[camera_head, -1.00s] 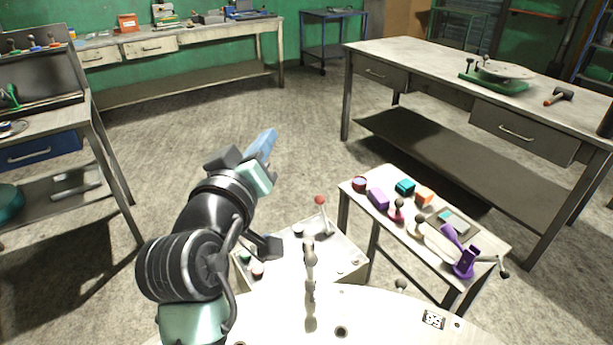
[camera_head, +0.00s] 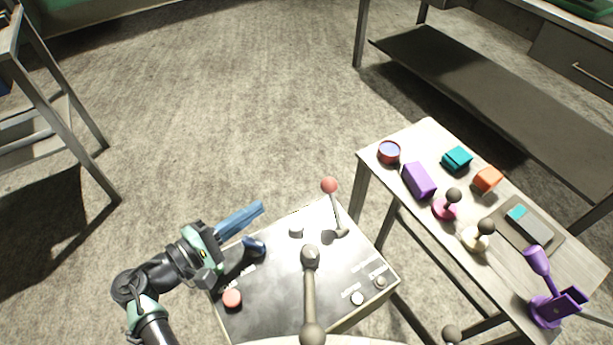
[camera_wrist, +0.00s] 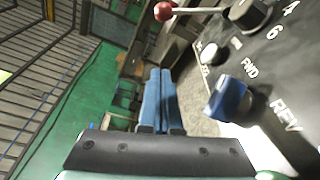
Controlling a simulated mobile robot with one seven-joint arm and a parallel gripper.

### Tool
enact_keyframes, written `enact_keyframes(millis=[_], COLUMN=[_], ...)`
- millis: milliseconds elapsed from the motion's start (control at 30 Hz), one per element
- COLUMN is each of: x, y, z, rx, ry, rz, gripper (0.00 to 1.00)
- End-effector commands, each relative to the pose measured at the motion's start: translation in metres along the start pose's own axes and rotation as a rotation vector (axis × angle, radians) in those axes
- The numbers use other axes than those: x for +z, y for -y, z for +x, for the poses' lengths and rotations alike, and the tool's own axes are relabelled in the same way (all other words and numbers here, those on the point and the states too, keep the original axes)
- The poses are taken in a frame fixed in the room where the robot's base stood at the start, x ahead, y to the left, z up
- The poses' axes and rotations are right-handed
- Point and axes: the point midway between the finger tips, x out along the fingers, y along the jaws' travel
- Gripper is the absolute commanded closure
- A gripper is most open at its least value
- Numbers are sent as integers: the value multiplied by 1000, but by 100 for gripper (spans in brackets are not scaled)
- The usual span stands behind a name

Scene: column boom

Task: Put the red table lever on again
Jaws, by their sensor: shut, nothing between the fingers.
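The red-knobbed lever (camera_head: 330,186) stands at the far right corner of the control box (camera_head: 276,290). Its stem rises from a dark base and leans away in the head view. The red knob also shows at the top of the wrist view (camera_wrist: 163,11). My gripper (camera_head: 258,208) is shut and empty, with its blue fingers side by side. It is at the far left edge of the box, left of the red lever and apart from it. The fingers also show in the wrist view (camera_wrist: 160,75), pointing away from the panel's controls.
A blue knob (camera_head: 254,246) sits on the box close to my gripper. A large dark-knobbed lever (camera_head: 310,285) stands mid-box. A small table (camera_head: 428,136) at right holds purple, teal and orange items. Floor beyond is clear.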

Motion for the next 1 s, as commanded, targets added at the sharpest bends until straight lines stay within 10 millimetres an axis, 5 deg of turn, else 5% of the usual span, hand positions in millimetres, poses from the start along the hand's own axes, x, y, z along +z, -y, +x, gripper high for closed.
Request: enact_keyframes(millis=[367, 800, 1000], x=[0, 0, 27], y=[0, 0, -1], z=[13, 103, 108], rx=[-3, -4, -4], ry=[1, 2, -1], rz=[4, 6, 5], gripper=[100, 100, 100])
